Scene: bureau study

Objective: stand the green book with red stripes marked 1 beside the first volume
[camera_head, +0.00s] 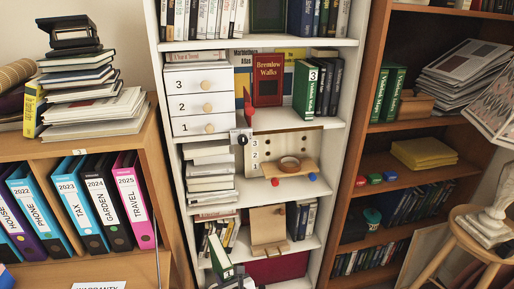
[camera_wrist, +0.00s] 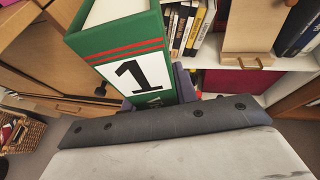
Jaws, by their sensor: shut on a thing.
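The green book with red stripes marked 1 (camera_head: 219,258) is low in the head view, in front of the white bookcase. In the wrist view the book (camera_wrist: 112,42) fills the upper left, with its white label 1 and page edges showing. My gripper (camera_wrist: 158,98) is shut on it; the fingers are partly hidden by the book. The book is tilted. A green volume marked 3 (camera_head: 304,92) stands on the upper shelf, right of the red Breenlow Walks book (camera_head: 267,80). Two more green volumes (camera_head: 385,92) stand in the brown bookcase; their numbers are too small to read.
The white bookcase (camera_head: 340,150) holds a drawer unit (camera_head: 200,98), paper stacks and a board with a small ledge (camera_head: 290,168). A wooden stand (camera_head: 268,228) is on a lower shelf. Binders fill the left cabinet.

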